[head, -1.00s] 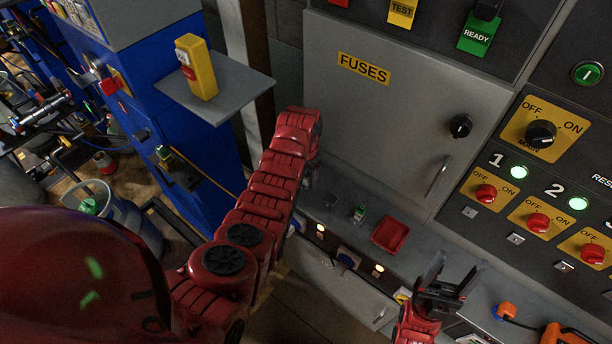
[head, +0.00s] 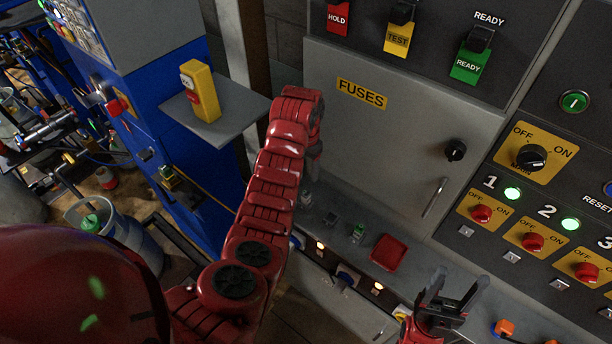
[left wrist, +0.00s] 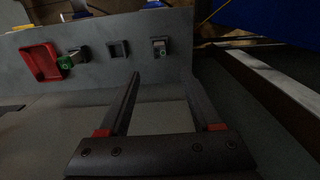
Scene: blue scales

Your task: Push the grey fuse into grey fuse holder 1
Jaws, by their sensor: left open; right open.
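A small grey block, apparently the grey fuse in its holder (left wrist: 160,47), is on the grey ledge in the left wrist view. It shows small in the head view (head: 306,198); how deep the fuse sits is unclear. Beside it is an empty-looking square holder (left wrist: 118,49), and beyond that a green-topped fuse (left wrist: 68,61), also in the head view (head: 358,232). My left gripper (left wrist: 162,78) is open and empty, apart from the grey block. In the head view its fingers are largely hidden by my arm. My right gripper (head: 458,292) is open and empty near the ledge.
A red tray (head: 388,252) lies on the ledge (head: 425,262). The closed FUSES cabinet door (head: 400,120), with knob and handle, rises behind. A yellow device (head: 203,92) stands on a grey shelf (head: 246,102) left of my left arm.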

